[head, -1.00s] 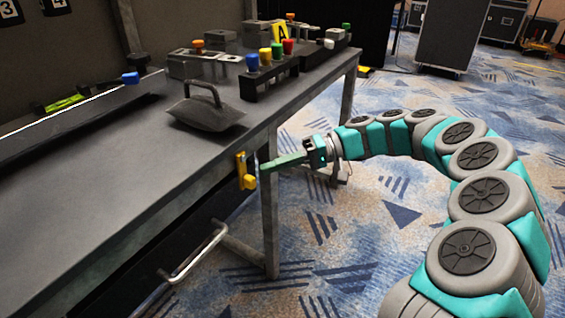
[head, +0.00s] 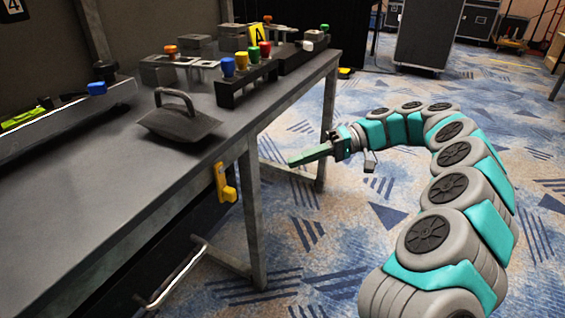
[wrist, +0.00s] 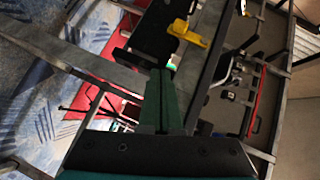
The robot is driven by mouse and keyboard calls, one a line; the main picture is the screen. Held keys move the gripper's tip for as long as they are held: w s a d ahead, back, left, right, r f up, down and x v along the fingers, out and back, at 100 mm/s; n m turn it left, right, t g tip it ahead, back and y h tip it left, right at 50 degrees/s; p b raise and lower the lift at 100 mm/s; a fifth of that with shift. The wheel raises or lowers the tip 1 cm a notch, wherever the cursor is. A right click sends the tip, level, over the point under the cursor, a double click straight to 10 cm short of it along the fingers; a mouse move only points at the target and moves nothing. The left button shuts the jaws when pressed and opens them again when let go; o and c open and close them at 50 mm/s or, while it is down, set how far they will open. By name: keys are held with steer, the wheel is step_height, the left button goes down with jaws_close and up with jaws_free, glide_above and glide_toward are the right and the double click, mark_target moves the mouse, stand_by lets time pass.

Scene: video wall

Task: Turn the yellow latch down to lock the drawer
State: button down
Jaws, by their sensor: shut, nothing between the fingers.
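The yellow latch (head: 222,178) is on the workbench's front edge near the right leg, its knob at the lower right of its plate. In the wrist view, the latch (wrist: 187,33) shows beyond the fingertips, to the upper right. My gripper (head: 292,161) has long green fingers that are together and empty. It points left toward the bench, with a gap between the tips and the latch. The fingers (wrist: 163,72) also show pressed together in the wrist view. The dark drawer under the bench has a metal bar handle (head: 178,277); how far it is shut is unclear.
The grey workbench (head: 100,185) carries a dark block with a handle (head: 178,118), a rack of coloured knobs (head: 245,80) and other fixtures. A bench leg (head: 253,215) stands right of the latch. Carpet to the right is open around my arm.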

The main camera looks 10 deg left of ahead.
steer(key=shift+w+d, duration=0.3)
steer(key=shift+d, duration=0.35)
steer(key=shift+r, duration=0.1)
steer(key=s+a+r+h+p, duration=0.1)
steer(key=s+r+h, duration=0.15)
steer(key=s, duration=0.65)
steer(key=s+r+h, duration=0.2)
steer(key=s+h, duration=0.2)
steer(key=s, duration=0.6)
steer(key=s+d+f+m+t+h, duration=0.2)
steer(key=s+d+f, duration=0.3)
steer(key=s+d, duration=0.3)
steer(key=s+d+f+m+t+h+p, duration=0.1)
steer(key=s+d+f+m+t+h, duration=0.1)
steer(key=s+d+f+m+h, duration=0.3)
steer(key=s+d+f, duration=0.1)
steer(key=s+d, duration=0.3)
steer(key=d, duration=0.1)
steer(key=shift+s+d+m+p, duration=0.15)
steer(key=shift+d+m+p, duration=0.15)
steer(key=shift+h, duration=0.25)
